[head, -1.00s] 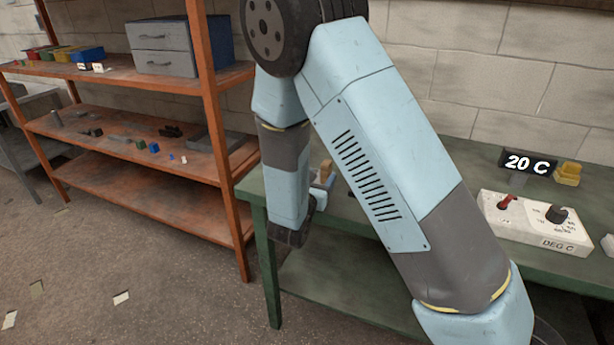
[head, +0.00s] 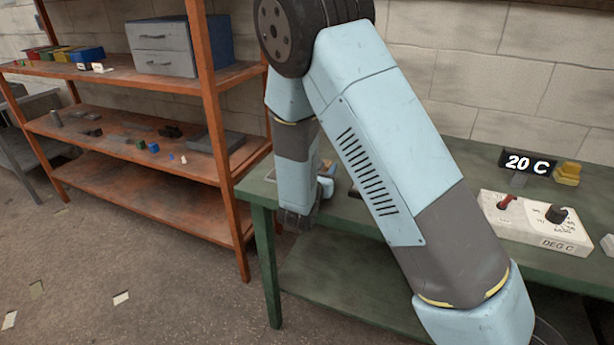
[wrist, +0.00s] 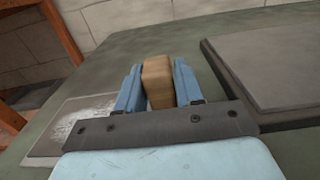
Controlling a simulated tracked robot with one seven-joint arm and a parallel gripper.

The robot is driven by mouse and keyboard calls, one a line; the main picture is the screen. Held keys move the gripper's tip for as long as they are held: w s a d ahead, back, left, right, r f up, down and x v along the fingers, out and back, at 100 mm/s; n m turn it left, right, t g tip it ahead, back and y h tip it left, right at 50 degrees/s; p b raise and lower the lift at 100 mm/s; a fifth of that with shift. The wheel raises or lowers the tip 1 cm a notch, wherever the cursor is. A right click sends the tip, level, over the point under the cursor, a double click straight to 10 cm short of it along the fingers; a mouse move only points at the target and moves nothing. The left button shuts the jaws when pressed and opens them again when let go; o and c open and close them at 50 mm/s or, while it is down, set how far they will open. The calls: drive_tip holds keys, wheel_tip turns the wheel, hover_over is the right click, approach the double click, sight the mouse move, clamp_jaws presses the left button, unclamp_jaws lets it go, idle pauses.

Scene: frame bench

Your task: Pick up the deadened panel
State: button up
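My gripper (wrist: 158,88) has its two blue fingers on both sides of a tan wooden block (wrist: 158,80). The fingers appear to touch the block. In the wrist view a grey plate with a pale speckled patch (wrist: 85,125) lies on the green bench at left. A dark grey flat slab (wrist: 275,65) lies at right, partly out of frame. I cannot tell which of these is the deadened panel. In the head view my gripper (head: 326,186) is at the bench's left end, mostly hidden by my arm.
The green bench (head: 262,190) carries a "20 C" display (head: 527,163), a yellow block (head: 567,173) and a white control box (head: 535,225) at right. An orange shelf rack (head: 150,195) with drawers (head: 165,47) and small parts stands left. Open floor lies in front.

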clamp_jaws()
drive_tip(key=shift+r, duration=0.15)
